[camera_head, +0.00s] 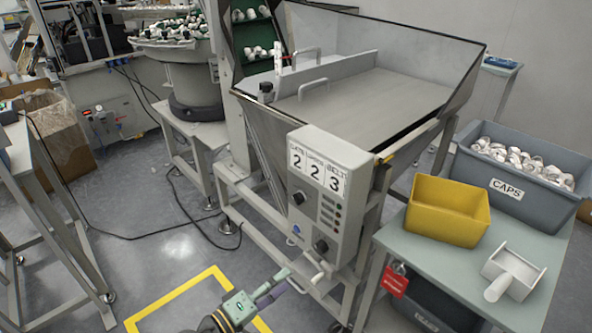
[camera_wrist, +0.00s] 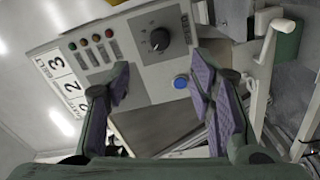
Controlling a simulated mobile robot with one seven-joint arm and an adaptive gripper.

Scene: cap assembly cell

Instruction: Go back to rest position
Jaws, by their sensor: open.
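My gripper (camera_head: 272,291) is low in the middle of the head view, in front of the hopper machine's grey control box (camera_head: 322,200). Its purple-padded fingers are spread apart with nothing between them in the wrist view (camera_wrist: 162,82). Beyond them, the control panel (camera_wrist: 135,55) shows a black knob (camera_wrist: 159,40), a blue button (camera_wrist: 180,81), small coloured lights and number cards reading 2, 2, 3. The fingers appear apart from the panel, though the exact distance is hard to tell.
A white handle (camera_head: 318,272) sticks out below the control box, close to my gripper. At right, a table (camera_head: 425,254) carries a yellow bin (camera_head: 447,211), a grey CAPS bin (camera_head: 520,179) and a white scoop (camera_head: 512,270). Open floor (camera_head: 180,255) lies at left.

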